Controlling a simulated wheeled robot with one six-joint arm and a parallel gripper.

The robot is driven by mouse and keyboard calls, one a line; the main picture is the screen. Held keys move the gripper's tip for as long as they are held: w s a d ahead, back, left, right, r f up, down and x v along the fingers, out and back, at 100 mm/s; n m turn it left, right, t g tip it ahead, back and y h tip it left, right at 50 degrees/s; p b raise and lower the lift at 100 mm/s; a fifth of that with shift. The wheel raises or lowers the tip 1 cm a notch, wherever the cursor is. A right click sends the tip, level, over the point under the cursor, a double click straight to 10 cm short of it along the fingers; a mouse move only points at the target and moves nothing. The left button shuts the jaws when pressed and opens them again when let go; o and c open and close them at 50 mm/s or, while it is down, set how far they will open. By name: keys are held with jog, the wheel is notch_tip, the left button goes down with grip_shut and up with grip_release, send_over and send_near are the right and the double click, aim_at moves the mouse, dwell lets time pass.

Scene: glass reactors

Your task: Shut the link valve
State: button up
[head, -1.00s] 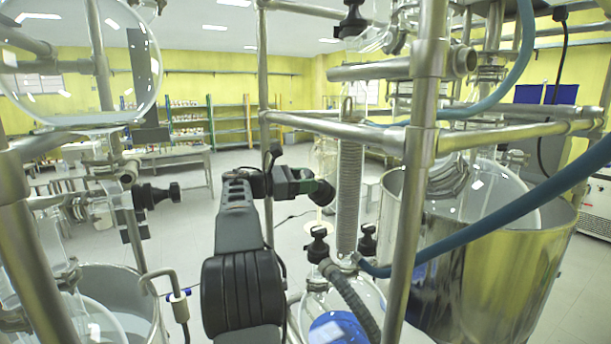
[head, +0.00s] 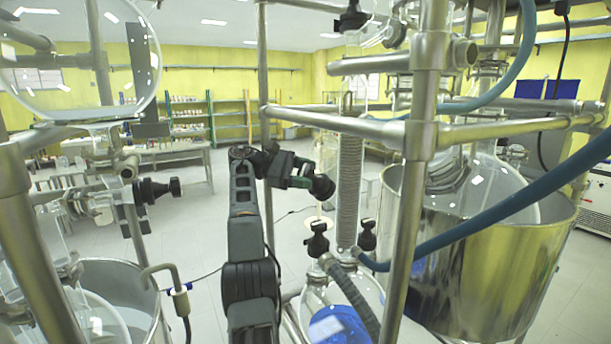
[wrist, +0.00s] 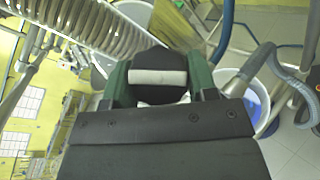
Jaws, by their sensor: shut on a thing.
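My gripper (head: 314,180) is in front of the coiled glass column (head: 349,185) in the head view. Its dark green jaws are shut on a round black valve knob (head: 323,188). In the wrist view the knob (wrist: 160,63) sits between the two green fingers (wrist: 160,88), with a white bar (wrist: 158,77) lying straight across from finger to finger. The valve body behind the knob is hidden, so I cannot see the valve's inner position or confirm which line it serves.
Two other black knobs (head: 318,240) (head: 367,235) stand below, above a round flask. Another black knob (head: 158,190) is at left. Steel posts (head: 408,200) and a blue hose (head: 500,212) crowd the right. A metal vessel (head: 480,280) stands at right.

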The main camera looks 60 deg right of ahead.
jog(key=shift+f+m, duration=0.1)
jog(key=shift+m, duration=0.2)
dwell(0.4)
jog(key=o, duration=0.9)
